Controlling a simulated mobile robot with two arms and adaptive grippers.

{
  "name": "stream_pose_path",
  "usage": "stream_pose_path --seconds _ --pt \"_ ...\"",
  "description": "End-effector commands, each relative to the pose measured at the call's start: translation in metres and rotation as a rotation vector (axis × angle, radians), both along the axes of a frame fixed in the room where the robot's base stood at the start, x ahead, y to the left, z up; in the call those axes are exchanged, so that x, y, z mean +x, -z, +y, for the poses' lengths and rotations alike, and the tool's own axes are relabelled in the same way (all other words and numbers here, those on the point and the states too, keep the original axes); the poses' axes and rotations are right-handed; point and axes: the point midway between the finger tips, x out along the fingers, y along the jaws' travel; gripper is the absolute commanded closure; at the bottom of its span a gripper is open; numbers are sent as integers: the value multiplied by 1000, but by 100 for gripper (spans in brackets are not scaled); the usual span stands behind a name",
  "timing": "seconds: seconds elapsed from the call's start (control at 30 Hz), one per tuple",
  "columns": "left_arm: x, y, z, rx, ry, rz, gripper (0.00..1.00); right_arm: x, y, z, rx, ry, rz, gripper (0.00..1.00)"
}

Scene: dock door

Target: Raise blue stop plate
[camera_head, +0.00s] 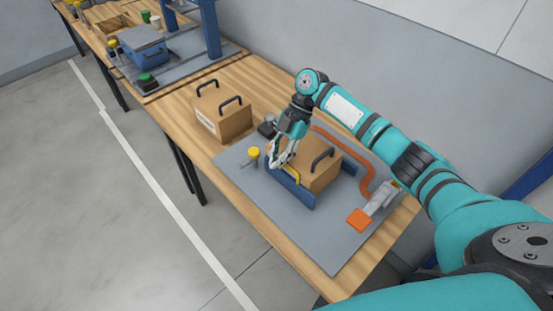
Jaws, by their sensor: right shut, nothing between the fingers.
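The blue stop plate (298,194) stands low along the near side of a brown box on a grey mat. I cannot tell whether it is raised at all. A yellow handle (294,176) shows at its top edge. My right gripper (277,164) is shut and empty, with its fingers pointing down beside the yellow handle at the plate's left end. I cannot tell whether the fingers touch the handle. The box (318,173) has black handles and is partly hidden by my gripper. My left gripper is out of view.
A yellow knob (253,152) stands left of the gripper. Another handled box (223,113) is farther left on the wooden table. An orange pad (358,220) with a grey fixture lies right, near an orange curved strip (366,176). The grey mat's front (318,231) is clear.

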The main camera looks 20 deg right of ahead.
Motion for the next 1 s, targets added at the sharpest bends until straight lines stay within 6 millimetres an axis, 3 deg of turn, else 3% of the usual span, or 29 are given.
stream_pose_path --seconds 0.53,0.7,1.0 --pt "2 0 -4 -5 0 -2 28 23 -84 -53 0 2 -3 100" --pt "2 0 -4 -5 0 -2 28 25 -94 -60 0 1 -2 100" --pt "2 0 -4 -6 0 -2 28 25 -95 -61 0 1 -1 100"
